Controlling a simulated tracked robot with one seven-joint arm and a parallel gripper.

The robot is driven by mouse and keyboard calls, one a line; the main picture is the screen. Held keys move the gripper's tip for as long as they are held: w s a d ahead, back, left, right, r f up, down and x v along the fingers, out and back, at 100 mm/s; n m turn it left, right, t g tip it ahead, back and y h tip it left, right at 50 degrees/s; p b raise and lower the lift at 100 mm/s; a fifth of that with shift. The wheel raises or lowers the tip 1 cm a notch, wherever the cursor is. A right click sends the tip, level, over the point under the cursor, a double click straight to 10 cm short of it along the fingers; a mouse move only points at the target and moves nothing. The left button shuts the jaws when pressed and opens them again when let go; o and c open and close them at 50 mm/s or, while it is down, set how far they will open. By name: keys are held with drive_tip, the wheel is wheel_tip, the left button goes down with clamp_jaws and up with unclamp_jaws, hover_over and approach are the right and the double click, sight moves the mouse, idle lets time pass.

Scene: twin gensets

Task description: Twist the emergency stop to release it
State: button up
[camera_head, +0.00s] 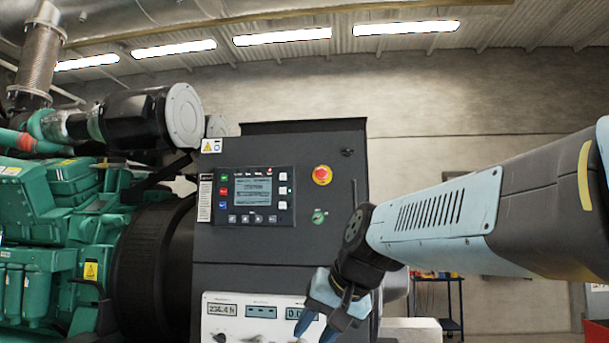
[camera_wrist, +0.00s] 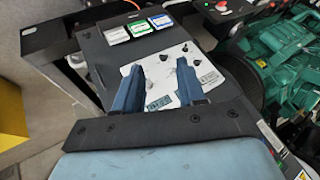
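The emergency stop (camera_head: 322,175) is a red button on a yellow round base, on the upper right of the dark control cabinet's face in the head view. My gripper (camera_head: 318,322) is below it, in front of the cabinet's lower part, and does not touch the button. In the wrist view the two blue fingers of my gripper (camera_wrist: 160,82) stand apart with nothing between them, over a white panel (camera_wrist: 205,72) with meters. A small red button (camera_wrist: 220,7) shows at the top edge of the wrist view; I cannot tell whether it is the same stop.
A control screen (camera_head: 253,193) with buttons is left of the stop, and a green rotary switch (camera_head: 319,216) is just below it. The green engine (camera_head: 60,215) fills the left. A cart (camera_head: 440,300) stands behind my arm. The wall side right of the cabinet is open above my arm.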

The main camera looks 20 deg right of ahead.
drive_tip(key=o, duration=0.3)
drive_tip(key=w+d+r+m+t+y, duration=0.1)
drive_tip(key=w+d+r+m+t, duration=0.1)
drive_tip(key=w+r, duration=0.5)
wheel_tip(320, 180, up, 2)
drive_tip(key=shift+d+r+m, duration=0.2)
drive_tip(key=shift+d+m, duration=0.5)
drive_tip(key=shift+d, duration=0.25)
drive_tip(key=shift+o, duration=1)
drive_tip(key=w+d+r+m+t, duration=0.1)
drive_tip(key=w+d+r, duration=0.1)
drive_tip(key=r, duration=0.2)
drive_tip(key=w+d+r+m+t+y, duration=0.1)
drive_tip(key=w+d+r, duration=0.2)
drive_tip(key=r, duration=0.2)
drive_tip(key=shift+w+d+m+t, duration=0.2)
drive_tip(key=shift+d+m+t, duration=0.05)
drive_tip(key=shift+m+t, duration=0.15)
drive_tip(key=m+t, duration=0.4)
drive_tip(key=t, duration=0.1)
approach(325, 174)
drive_tip(key=x, duration=0.9)
drive_tip(key=shift+w+r, duration=0.1)
drive_tip(key=shift+w, duration=0.05)
drive_tip(key=c, duration=1.1)
